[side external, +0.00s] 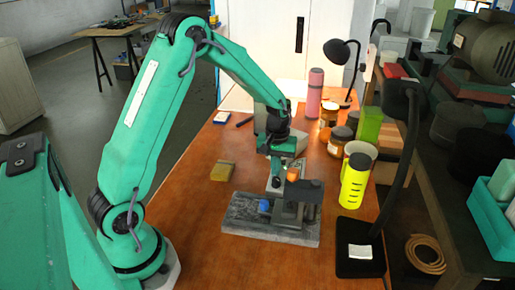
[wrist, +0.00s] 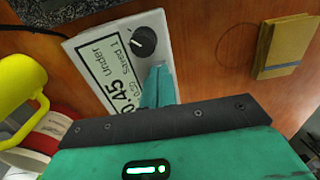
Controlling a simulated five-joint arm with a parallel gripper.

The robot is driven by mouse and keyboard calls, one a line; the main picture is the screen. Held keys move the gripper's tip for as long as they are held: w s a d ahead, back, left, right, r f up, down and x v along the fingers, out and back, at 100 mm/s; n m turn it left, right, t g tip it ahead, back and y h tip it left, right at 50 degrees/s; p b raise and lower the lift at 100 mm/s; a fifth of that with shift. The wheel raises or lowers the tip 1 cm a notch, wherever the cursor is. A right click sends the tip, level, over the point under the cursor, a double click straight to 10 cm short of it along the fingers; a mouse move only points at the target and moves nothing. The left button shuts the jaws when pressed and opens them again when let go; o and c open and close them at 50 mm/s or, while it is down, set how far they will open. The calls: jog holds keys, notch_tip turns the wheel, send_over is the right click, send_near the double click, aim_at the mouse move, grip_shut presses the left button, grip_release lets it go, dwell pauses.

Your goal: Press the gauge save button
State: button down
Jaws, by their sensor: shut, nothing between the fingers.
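The gauge (wrist: 100,65) is a pale box in the wrist view. Its display shows large digits ending in 0.45, with "Under" and "Saved 1". A round black knob or button (wrist: 143,42) with a white mark sits on its face. I cannot tell whether this is the save button. Contact cannot be told. In the side view my gripper (side external: 276,180) points down behind the grey stone stand (side external: 250,228), and the gauge is mostly hidden.
A yellow-green jug (side external: 355,182) and several jars stand to the right, with a black lamp (side external: 362,240) in front of them. A small yellow block (side external: 222,171) lies left of my gripper. The front left of the orange table is clear.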

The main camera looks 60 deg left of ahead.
notch_tip(320, 180, up, 13)
jog(key=shift+w, duration=0.25)
jog(key=shift+r, duration=0.1)
dwell(0.7)
jog(key=s+d+r+m+t, duration=0.3)
jog(key=s+d+r+m, duration=0.15)
jog(key=s+r, duration=0.45)
jog(key=s+d+m+t, duration=0.1)
jog(key=s+d+m, duration=0.1)
jog(key=s, duration=0.4)
jog(key=s+d+f+m+t, duration=0.1)
jog(key=s+d+m, duration=0.1)
jog(key=s, duration=0.5)
jog(key=shift+s+d+f+t, duration=0.25)
jog(key=shift+d+t, duration=0.05)
jog(key=shift+d, duration=0.1)
jog(key=shift+m, duration=0.25)
